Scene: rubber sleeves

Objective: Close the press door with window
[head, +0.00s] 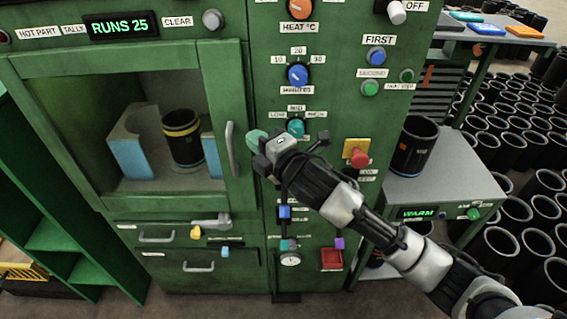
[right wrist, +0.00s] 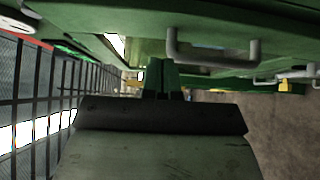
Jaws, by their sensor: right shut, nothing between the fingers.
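The press door with window (head: 75,130) is on the green press at the left of the head view. It lies against or close to the press front; I cannot tell whether it is fully shut. Its grey upright handle (head: 231,149) is on its right side. Through the window show a blue and white block (head: 130,150) and a black sleeve with a yellow band (head: 183,143). My right gripper (head: 256,138) is just right of the handle, by the door's right edge, fingers together and empty. Its green fingertips also show in the right wrist view (right wrist: 161,76). My left gripper is not in view.
Knobs and buttons line the panel, including a red button on yellow (head: 358,154) right of my gripper. Drawers with handles (head: 198,267) are below the door. A grey side table (head: 450,185) holds a black sleeve (head: 414,150). Many black sleeves stand at the right.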

